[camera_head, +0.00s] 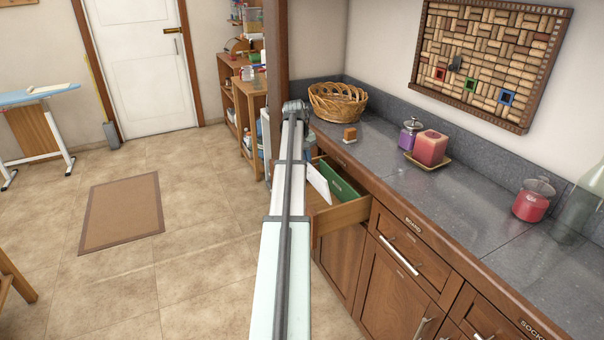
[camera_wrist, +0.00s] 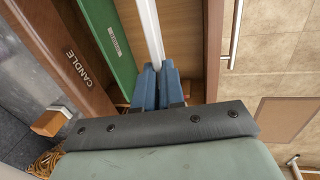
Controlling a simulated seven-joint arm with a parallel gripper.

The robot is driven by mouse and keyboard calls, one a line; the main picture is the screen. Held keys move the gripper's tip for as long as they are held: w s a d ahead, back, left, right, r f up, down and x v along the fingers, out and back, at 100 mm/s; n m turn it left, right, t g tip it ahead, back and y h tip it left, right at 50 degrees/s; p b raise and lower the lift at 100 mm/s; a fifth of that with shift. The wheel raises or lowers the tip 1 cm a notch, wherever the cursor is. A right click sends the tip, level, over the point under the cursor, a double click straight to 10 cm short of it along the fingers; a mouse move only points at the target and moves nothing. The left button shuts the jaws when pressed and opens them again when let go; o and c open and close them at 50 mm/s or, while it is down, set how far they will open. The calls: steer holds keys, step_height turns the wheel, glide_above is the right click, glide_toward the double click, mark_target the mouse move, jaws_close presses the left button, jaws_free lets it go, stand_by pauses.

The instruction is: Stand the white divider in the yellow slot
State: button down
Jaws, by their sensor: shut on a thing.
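The white divider (camera_head: 319,184) is a thin white panel, seen at the open wooden drawer (camera_head: 342,214). In the wrist view the white divider (camera_wrist: 148,30) is nearly edge-on, and my gripper (camera_wrist: 155,85) has its blue fingers shut on its near end. A green divider (camera_head: 337,180) stands in the drawer beside it; in the wrist view it carries a small label. I cannot make out a yellow slot in either view, nor whether the white divider touches the drawer floor. My arm hides the gripper in the head view.
A wooden block (camera_head: 350,134), a basket (camera_head: 337,102), a purple jar (camera_head: 411,134) and a red candle (camera_head: 430,148) stand on the counter (camera_head: 400,178). The floor (camera_head: 190,235) left of my arm is mostly clear.

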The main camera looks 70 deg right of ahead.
steer(key=s+d+r+t+y, duration=0.1)
steer(key=s+d+r+t, duration=0.1)
steer(key=s+d, duration=0.3)
steer(key=shift+s+d+r, duration=0.35)
steer(key=shift+d+r, duration=0.45)
steer(key=shift+r, duration=0.05)
steer(key=shift+f, duration=0.15)
steer(key=shift+f, duration=2.75)
step_height(320, 180, down, 8)
steer(key=shift+f, duration=0.15)
stand_by(3.2)
